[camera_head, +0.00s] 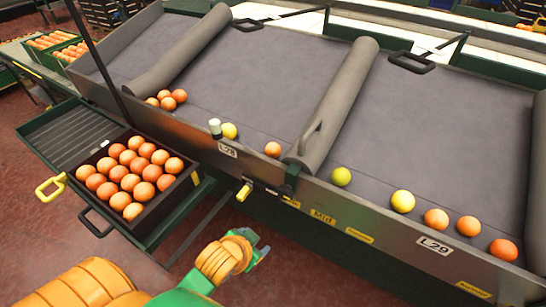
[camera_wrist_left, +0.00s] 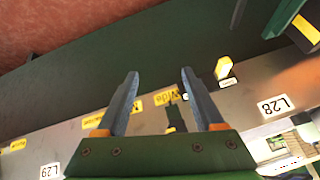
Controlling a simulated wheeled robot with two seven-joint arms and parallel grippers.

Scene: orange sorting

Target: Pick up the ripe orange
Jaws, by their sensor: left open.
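I cannot tell which is the task's ripe orange. My left gripper (camera_head: 262,247) is below and in front of the belt, apart from all fruit. In the left wrist view its two fingers (camera_wrist_left: 160,75) are open and empty, facing the labelled side panel. My right gripper is out of view.
A dark crate of oranges (camera_head: 93,206) stands on a green stand at the left. Grey padded dividers (camera_head: 338,100) split the belt. The metal front rail (camera_head: 385,240) carries labels, and a yellow-handled lever (camera_head: 243,193) sticks out.

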